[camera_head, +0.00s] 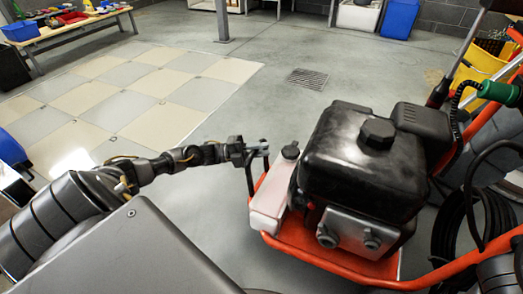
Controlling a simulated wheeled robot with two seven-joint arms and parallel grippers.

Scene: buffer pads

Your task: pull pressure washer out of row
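The pressure washer (364,168) stands close in front of me at the right. It has a black engine on an orange frame (330,262), a whitish tank (272,198) on its left side and a coiled black hose (450,235) at its right. My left gripper (262,150) is beside the tank's dark cap at the washer's left side. A thin dark bar runs down from the gripper toward the orange frame. I cannot tell whether the fingers are closed on it.
A yellow mop bucket (485,65) stands behind the washer at the right. A bench (75,32) with a blue bin (20,31) is at the far left. A grey post (222,20) and a floor drain (310,78) are farther back. The tiled floor at left is clear.

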